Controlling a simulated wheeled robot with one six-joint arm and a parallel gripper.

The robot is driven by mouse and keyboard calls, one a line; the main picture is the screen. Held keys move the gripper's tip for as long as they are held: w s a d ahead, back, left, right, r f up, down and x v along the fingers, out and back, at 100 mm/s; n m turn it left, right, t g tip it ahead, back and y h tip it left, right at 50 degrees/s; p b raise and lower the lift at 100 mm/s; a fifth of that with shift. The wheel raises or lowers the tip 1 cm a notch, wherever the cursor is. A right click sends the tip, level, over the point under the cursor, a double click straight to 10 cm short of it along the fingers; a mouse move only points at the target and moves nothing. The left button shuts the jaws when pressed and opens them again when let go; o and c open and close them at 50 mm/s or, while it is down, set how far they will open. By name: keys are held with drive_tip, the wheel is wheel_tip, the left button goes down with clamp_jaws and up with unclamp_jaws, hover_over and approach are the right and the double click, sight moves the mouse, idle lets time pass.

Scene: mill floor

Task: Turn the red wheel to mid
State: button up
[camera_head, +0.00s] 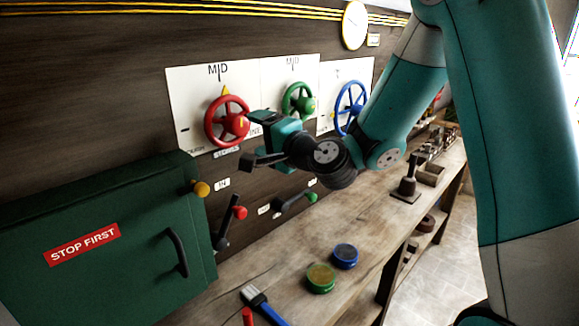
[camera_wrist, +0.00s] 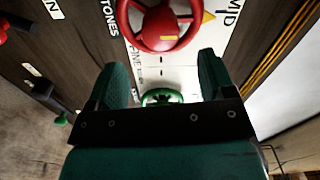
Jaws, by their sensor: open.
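The red wheel (camera_head: 208,123) is mounted on a white panel (camera_head: 185,88) on the dark wooden wall. A yellow triangle (camera_head: 225,91) at its upper rim points up near the MID mark (camera_head: 218,70). The red wheel also shows at the top of the wrist view (camera_wrist: 166,30), with the triangle (camera_wrist: 208,17) on the MID side. My gripper (camera_head: 252,138) is open and empty, just right of and below the red wheel in the head view. Both fingers show apart in the wrist view (camera_wrist: 160,75). I cannot tell whether a finger touches the wheel.
A green wheel (camera_head: 298,88) and a blue wheel (camera_head: 364,100) are right of the red one, near my arm. Below are a red-knobbed lever (camera_head: 239,212) and a green-knobbed lever (camera_head: 311,197). A green cabinet (camera_head: 130,265) stands left. The bench (camera_head: 330,220) holds tins and a brush.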

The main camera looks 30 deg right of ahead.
drive_tip(key=b+v, duration=0.8)
drive_tip(key=shift+s, duration=0.25)
drive_tip(key=shift+d, duration=0.1)
drive_tip(key=s+a+f+n+g+y, duration=0.2)
drive_tip(key=s+a+f+n+g, duration=1.05)
drive_tip(key=s+n, duration=0.25)
drive_tip(key=s+d+f+n+g+h, duration=0.1)
drive_tip(key=s+d+n+g+h, duration=0.1)
drive_tip(key=s, duration=0.5)
drive_tip(key=n+g+h, duration=0.1)
drive_tip(key=n+g, duration=0.1)
drive_tip(key=g, duration=0.1)
drive_tip(key=shift+s+d+f+n, duration=0.2)
drive_tip(key=shift+s+f+n, duration=0.1)
drive_tip(key=shift+n, duration=0.1)
